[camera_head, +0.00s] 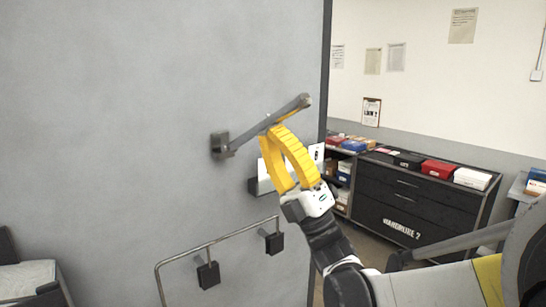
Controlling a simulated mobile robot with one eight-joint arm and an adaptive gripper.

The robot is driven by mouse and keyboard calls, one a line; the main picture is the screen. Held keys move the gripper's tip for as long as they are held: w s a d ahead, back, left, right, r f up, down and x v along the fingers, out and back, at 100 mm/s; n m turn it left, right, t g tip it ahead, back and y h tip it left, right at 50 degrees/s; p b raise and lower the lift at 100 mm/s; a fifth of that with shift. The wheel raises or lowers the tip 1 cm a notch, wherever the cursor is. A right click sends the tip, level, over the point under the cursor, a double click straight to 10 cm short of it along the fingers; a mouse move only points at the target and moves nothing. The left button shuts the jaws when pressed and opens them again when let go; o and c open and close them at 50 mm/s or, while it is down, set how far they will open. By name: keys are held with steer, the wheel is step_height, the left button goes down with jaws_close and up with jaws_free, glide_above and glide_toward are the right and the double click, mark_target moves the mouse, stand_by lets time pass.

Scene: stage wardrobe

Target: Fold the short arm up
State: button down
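The short arm (245,142) is a grey metal bar hinged on a bracket (220,146) on the grey wall panel. It slants up to the right, with a round end at upper right. My gripper (268,133) has two yellow ribbed fingers and reaches up from the lower right. Its fingertips are close together at the underside of the bar, near its middle. I cannot tell whether they touch it or grip it. A white and grey fixture (262,184) behind the fingers is partly hidden.
A bent metal rail (180,256) on two black brackets is on the panel (120,120) below. The panel ends at a dark vertical edge. Beyond it stands a dark drawer cabinet (400,212) with several boxes. A seat (28,280) is at lower left.

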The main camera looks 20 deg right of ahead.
steer(key=w+r+m+h+p, duration=0.1)
steer(key=r+h+p, duration=0.1)
steer(key=p, duration=0.2)
steer(key=w+a+r+m+g+h+p, duration=0.1)
steer(key=w+r+h+p, duration=0.1)
steer(key=r+p, duration=0.1)
steer(key=w+r+m+g+h+p, duration=0.1)
steer(key=r+m+h+p, duration=0.1)
steer(key=r+p, duration=0.1)
steer(key=shift+w+a+r+p, duration=0.2)
steer(key=shift+w+a+p, duration=0.15)
steer(key=shift+p, duration=0.55)
steer(key=shift+w+a+r+m+g+h+p, duration=0.25)
steer(key=shift+w+a+r+g+h+p, duration=0.4)
steer(key=shift+w+p, duration=0.8)
steer(key=shift+w+a+r+m+g+h+p, duration=0.4)
steer(key=shift+w+g+p, duration=0.4)
steer(key=shift+w+p, duration=0.65)
steer(key=shift+w+a+r+m+g+h+p, duration=0.15)
steer(key=shift+w+a+r+g+h+p, duration=0.35)
steer(key=shift+w+p, duration=0.95)
steer(key=shift+w+d+g+b, duration=0.1)
steer(key=shift+w+g+b, duration=0.15)
steer(key=shift+w+b, duration=0.1)
steer(key=shift+s, duration=0.15)
